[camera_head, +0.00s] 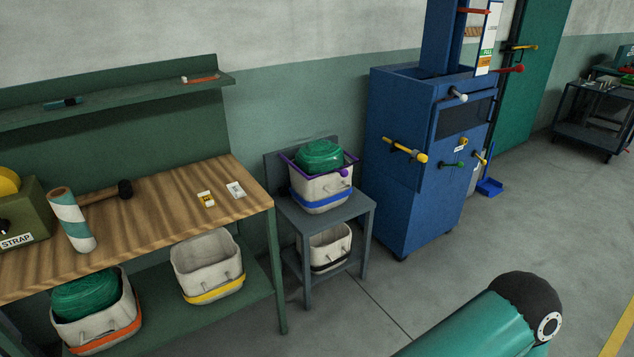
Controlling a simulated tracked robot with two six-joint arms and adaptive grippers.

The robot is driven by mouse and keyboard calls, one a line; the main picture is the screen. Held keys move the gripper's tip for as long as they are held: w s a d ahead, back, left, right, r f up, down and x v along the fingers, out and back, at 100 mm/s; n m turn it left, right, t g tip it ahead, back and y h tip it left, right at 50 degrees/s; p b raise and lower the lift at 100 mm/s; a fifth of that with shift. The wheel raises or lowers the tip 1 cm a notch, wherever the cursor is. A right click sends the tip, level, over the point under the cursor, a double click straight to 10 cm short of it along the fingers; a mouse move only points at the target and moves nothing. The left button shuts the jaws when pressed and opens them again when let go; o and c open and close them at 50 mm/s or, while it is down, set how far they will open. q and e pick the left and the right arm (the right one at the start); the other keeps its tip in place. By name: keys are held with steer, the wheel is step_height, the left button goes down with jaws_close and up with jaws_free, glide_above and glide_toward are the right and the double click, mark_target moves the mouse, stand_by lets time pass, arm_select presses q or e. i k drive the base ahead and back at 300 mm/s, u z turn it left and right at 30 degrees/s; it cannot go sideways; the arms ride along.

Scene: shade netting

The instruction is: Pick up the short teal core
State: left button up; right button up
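A short tube striped in teal and white (72,220) stands slightly tilted on the wooden-topped bench (150,205), near its left side. It has a brownish open top end and is the only core-like piece I see. A dark-headed mallet (124,189) lies just to its right, with its handle reaching toward the tube. Neither of my grippers is in view, and nothing is touching the tube from my side.
A green box labelled STRAP (22,222) sits left of the tube. Small yellow-and-white items (206,199) lie at the bench's right. Bins (208,268) stand below. A small grey stand (330,217) and a blue machine (400,190) are further right, with open floor beyond.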

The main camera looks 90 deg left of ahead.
mark_target(62, 201)
steer(key=z, duration=0.65)
steer(key=i, duration=0.3)
steer(key=u, duration=3.1)
steer(key=i, duration=0.3)
steer(key=u, duration=2.2)
steer(key=k, duration=0.4)
steer(key=u, duration=0.35)
steer(key=i, duration=1.5)
steer(key=z, duration=0.5)
